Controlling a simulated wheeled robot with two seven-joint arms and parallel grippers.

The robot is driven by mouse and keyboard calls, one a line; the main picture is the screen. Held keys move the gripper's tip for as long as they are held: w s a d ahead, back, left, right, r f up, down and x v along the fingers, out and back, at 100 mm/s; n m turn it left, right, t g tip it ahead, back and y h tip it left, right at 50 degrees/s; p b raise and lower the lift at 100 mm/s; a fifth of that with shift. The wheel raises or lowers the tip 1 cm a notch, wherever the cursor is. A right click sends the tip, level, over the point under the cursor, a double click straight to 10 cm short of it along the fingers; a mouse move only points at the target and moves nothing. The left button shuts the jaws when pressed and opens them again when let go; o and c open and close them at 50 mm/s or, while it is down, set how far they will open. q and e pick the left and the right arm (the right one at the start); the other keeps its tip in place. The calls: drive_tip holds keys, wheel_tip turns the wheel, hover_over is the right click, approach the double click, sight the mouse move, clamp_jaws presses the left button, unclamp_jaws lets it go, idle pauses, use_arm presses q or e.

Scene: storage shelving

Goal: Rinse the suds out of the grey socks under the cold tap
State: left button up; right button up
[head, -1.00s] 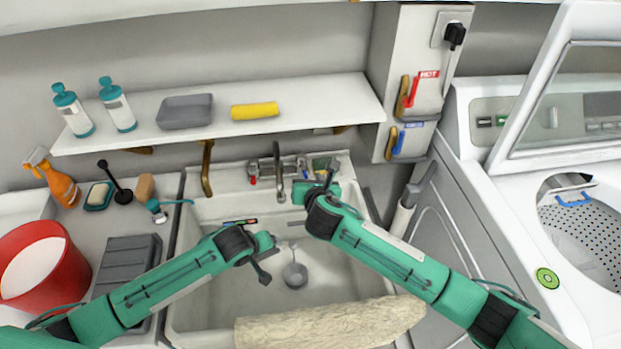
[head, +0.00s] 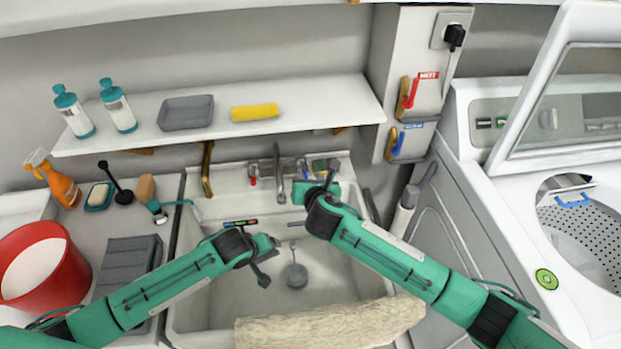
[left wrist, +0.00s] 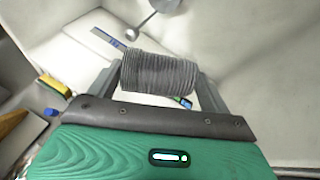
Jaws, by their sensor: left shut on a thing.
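In the left wrist view, my left gripper (left wrist: 160,85) is shut on a rolled, ribbed grey sock bundle (left wrist: 160,74). In the head view the left gripper (head: 268,260) is over the sink; I cannot make out the socks there. No suds can be made out on them. My right gripper (head: 325,186) is beside the metal spout (head: 280,180) at the back of the sink, and its jaws are too small to read. A red handle (head: 253,180) shows left of the spout; the right gripper covers the area to the right of it. No running water is visible.
The white sink (head: 225,300) has a round grey drain piece (head: 296,276) in it. A beige roll (head: 330,325) lies across its front edge. A red bucket (head: 70,265) stands left, an open washer (head: 520,215) right. A shelf (head: 340,100) hangs above the spout.

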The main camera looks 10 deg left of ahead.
idle(0.3)
use_arm(q)
drive_tip(key=s+a+r+p, duration=0.1)
drive_tip(key=s+r+p, duration=0.3)
drive_tip(key=p, duration=0.3)
drive_tip(key=shift+s+a, duration=0.15)
drive_tip(key=shift+s, duration=0.3)
idle(1.0)
